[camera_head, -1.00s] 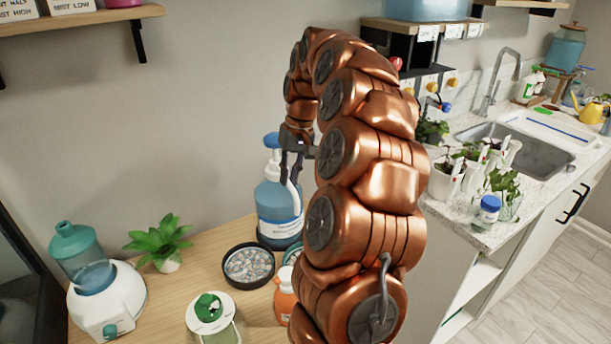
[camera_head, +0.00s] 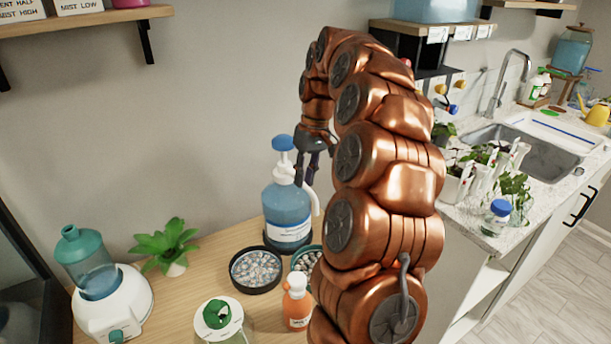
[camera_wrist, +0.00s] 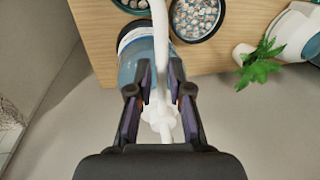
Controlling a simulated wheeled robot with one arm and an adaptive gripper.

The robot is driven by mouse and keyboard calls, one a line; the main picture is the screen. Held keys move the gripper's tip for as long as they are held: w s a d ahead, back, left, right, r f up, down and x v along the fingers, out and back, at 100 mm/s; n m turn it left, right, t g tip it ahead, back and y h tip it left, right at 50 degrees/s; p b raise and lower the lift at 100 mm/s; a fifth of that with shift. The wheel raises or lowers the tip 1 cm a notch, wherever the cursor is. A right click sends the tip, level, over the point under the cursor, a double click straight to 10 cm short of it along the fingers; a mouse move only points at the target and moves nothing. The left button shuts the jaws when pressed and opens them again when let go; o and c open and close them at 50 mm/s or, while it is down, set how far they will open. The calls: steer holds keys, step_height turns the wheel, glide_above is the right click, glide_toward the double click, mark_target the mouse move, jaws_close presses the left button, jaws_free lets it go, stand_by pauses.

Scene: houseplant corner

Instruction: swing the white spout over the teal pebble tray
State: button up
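A blue pump bottle (camera_head: 286,208) with a blue cap stands on the wooden counter. Its white spout (camera_head: 316,202) points to the right side of the bottle and curves down. In the wrist view the spout (camera_wrist: 160,45) runs up between my fingers to the top edge. My gripper (camera_head: 307,180) is at the spout beside the pump head. In the wrist view its fingers (camera_wrist: 160,82) are drawn in on both sides of the spout. The teal pebble tray (camera_head: 296,266) is right of the black one, partly hidden by my arm. Its rim shows at the wrist view's top (camera_wrist: 118,6).
A black pebble tray (camera_head: 233,277) sits close left of the teal tray. An orange bottle (camera_head: 297,308) stands in front of them. A green-lidded jar (camera_head: 217,316), a plant (camera_head: 166,243) and a white humidifier (camera_head: 135,300) are further left. The wall is behind.

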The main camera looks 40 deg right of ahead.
steer(key=o, duration=0.3)
step_height(320, 180, up, 7)
steer(key=d, duration=0.1)
steer(key=shift+d+r, duration=0.15)
steer(key=shift+d, duration=0.05)
stand_by(0.6)
steer(key=shift+s, duration=0.1)
stand_by(0.5)
